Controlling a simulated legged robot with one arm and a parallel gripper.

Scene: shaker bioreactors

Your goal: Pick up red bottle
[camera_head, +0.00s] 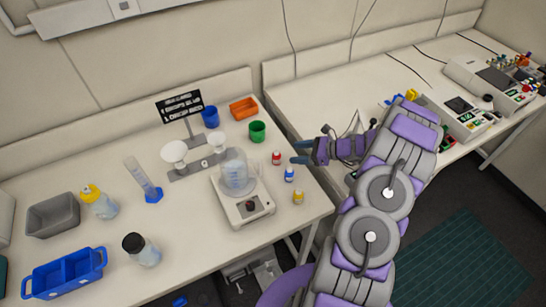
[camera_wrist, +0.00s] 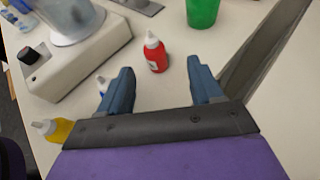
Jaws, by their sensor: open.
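The red bottle (camera_head: 276,158) is small, with a white cap, and stands upright on the bench to the right of the stirrer. In the wrist view the red bottle (camera_wrist: 156,55) lies ahead of the fingertips, between their lines and nearer the left finger. My gripper (camera_head: 300,153) is open and empty, just right of the red bottle in the head view. Its two blue-grey fingers (camera_wrist: 161,75) are spread apart in the wrist view. No contact with the bottle shows.
A blue bottle (camera_head: 289,175) and a yellow bottle (camera_head: 299,197) stand close by; the left finger partly hides the blue one in the wrist view. The stirrer with a beaker (camera_head: 247,208) is to the left. A green cup (camera_head: 257,131) stands behind. The bench's right edge is near.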

